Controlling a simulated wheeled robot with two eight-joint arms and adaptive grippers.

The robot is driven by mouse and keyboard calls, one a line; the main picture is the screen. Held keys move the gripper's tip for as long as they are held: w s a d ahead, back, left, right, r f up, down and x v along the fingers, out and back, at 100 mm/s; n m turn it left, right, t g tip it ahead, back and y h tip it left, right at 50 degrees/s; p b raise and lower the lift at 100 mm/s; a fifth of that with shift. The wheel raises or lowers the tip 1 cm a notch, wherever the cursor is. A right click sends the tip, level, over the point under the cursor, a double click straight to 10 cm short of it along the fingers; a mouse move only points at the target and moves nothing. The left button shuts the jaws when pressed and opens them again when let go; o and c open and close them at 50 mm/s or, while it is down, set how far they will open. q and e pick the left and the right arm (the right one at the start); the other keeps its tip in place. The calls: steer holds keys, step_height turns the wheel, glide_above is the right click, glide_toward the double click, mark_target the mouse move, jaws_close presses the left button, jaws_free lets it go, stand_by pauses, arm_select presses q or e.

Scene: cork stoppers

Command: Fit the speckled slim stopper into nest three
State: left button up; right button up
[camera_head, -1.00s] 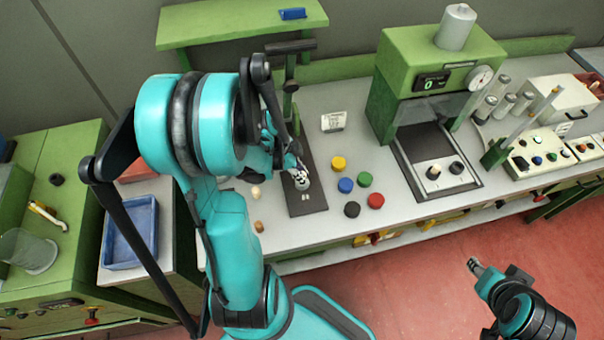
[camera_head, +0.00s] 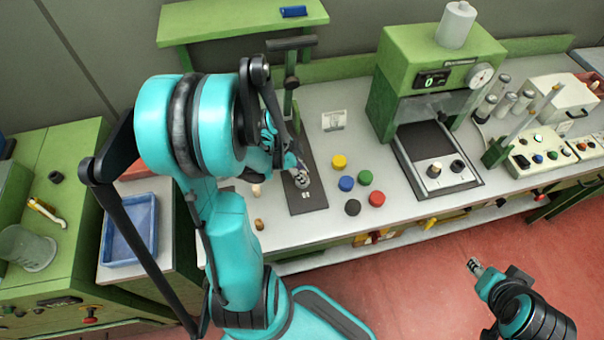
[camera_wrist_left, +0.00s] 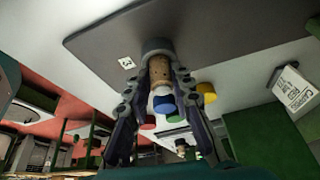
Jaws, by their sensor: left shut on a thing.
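My left gripper (camera_head: 300,176) is low over the dark plate (camera_head: 308,204) on the bench. In the left wrist view my left gripper (camera_wrist_left: 160,70) is shut on a speckled cork stopper (camera_wrist_left: 159,68). The stopper's far end meets a grey round nest (camera_wrist_left: 157,45) on the dark plate (camera_wrist_left: 220,30). A label reading 3 (camera_wrist_left: 126,62) lies beside this nest. How deep the stopper sits is hidden. My right gripper (camera_head: 474,266) is over the floor, away from the bench; its jaws are too small to read.
Two other corks (camera_head: 259,224) (camera_head: 256,190) stand left of the plate. Yellow (camera_head: 339,161), blue (camera_head: 346,184), green (camera_head: 365,178), red (camera_head: 377,199) and black (camera_head: 352,208) discs lie to its right. A lever press post (camera_head: 290,90) rises behind the plate.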

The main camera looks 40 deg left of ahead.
arm_select(q)
steer(key=shift+o, duration=0.6)
steer(key=shift+s+d+f, duration=0.15)
steer(key=shift+s+f, duration=0.25)
steer(key=shift+f, duration=0.15)
arm_select(e)
steer(key=shift+s+f, duration=0.1)
steer(key=shift+f, duration=0.3)
arm_select(q)
steer(key=shift+o, duration=1.4)
steer(key=shift+f+b, duration=0.1)
steer(key=shift+b, duration=0.2)
steer(key=o, duration=0.9)
steer(key=shift+w+f, duration=0.15)
steer(key=shift+w, duration=0.2)
steer(key=shift+c, duration=0.2)
steer(key=shift+o, duration=1.1)
steer(key=shift+w+a+f, duration=0.1)
steer(key=shift+w+a, duration=0.1)
steer(key=shift+w, duration=0.05)
steer(key=shift+s, duration=0.1)
steer(key=shift+s+r, duration=0.15)
steer(key=shift+r, duration=0.15)
steer(key=shift+a+r, duration=0.2)
steer(key=shift+r, duration=0.2)
steer(key=v, duration=1.1)
arm_select(e)
steer(key=shift+w+a, duration=0.15)
steer(key=shift+w, duration=0.25)
